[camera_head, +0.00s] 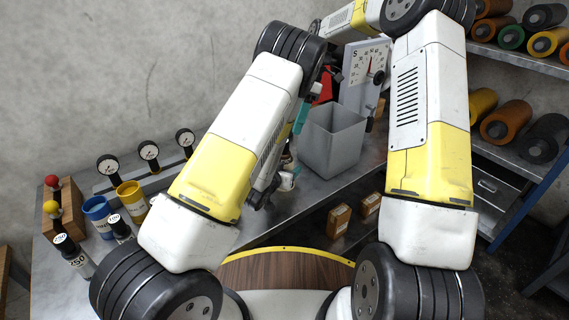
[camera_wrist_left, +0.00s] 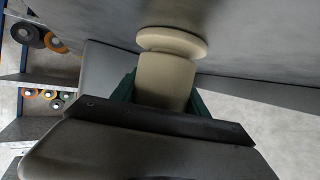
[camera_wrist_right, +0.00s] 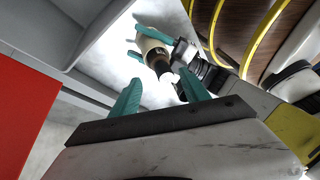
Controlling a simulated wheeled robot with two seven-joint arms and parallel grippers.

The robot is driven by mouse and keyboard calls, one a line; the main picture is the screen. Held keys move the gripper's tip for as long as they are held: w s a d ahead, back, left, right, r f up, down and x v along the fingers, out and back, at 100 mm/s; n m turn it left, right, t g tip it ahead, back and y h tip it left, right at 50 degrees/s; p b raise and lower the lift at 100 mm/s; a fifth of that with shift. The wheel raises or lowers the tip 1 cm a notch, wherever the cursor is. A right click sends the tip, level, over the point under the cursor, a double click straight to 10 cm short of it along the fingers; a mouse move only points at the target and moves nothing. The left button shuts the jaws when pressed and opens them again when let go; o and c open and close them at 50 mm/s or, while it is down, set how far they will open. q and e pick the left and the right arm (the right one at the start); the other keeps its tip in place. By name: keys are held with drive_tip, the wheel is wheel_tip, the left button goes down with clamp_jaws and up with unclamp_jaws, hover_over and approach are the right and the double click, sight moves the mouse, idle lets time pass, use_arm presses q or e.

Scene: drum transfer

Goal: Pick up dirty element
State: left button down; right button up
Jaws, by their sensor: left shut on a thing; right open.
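My left gripper (camera_wrist_left: 163,96) is shut around a beige cylindrical element (camera_wrist_left: 164,78) with a wider round cap. I cannot tell how dirty the element is. In the right wrist view the element (camera_wrist_right: 157,55) shows between the left gripper's teal fingers, with a darker lower part. My right gripper (camera_wrist_right: 163,92) is open and empty, its fingers apart from the element. In the head view the right gripper's teal tips (camera_head: 301,117) show left of the grey bin. There the left gripper is mostly hidden behind its own arm.
The open grey bin (camera_head: 333,142) stands on the metal bench (camera_head: 250,228). Beside it are a red item (camera_head: 324,88) and a dial scale (camera_head: 367,66). Blue (camera_head: 98,213) and yellow (camera_head: 132,200) cups and several gauges stand left. Shelves with rollers (camera_head: 506,121) are right.

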drive_tip(key=r+m, duration=0.1)
drive_tip(key=m, duration=0.3)
drive_tip(key=s+a+m+t+h, duration=0.1)
drive_tip(key=m, duration=0.2)
drive_tip(key=a+r+m+h, duration=0.1)
drive_tip(key=m, duration=0.3)
drive_tip(key=shift+s+a+r+m, duration=0.2)
drive_tip(key=shift+s+r+m, duration=0.1)
drive_tip(key=shift+s, duration=0.05)
drive_tip(key=m, duration=0.2)
drive_tip(key=r+m+t, duration=0.1)
drive_tip(key=m+h, duration=0.1)
drive_tip(key=m, duration=0.1)
drive_tip(key=shift+s+a+r+m, duration=0.3)
drive_tip(key=shift+s+a, duration=0.05)
drive_tip(key=shift+a, duration=0.05)
drive_tip(key=r+m+t, duration=0.1)
drive_tip(key=m, duration=0.3)
hover_over(284, 160)
drive_tip(key=w, duration=0.2)
drive_tip(key=shift+m+h, duration=0.3)
drive_tip(key=shift+m, duration=0.1)
wheel_tip(284, 160, down, 6)
drive_tip(key=shift+a+r, duration=0.1)
drive_tip(key=shift+r, duration=0.1)
drive_tip(key=shift+w+f, duration=0.1)
drive_tip(key=shift+f, duration=3)
drive_tip(key=shift+c, duration=0.2)
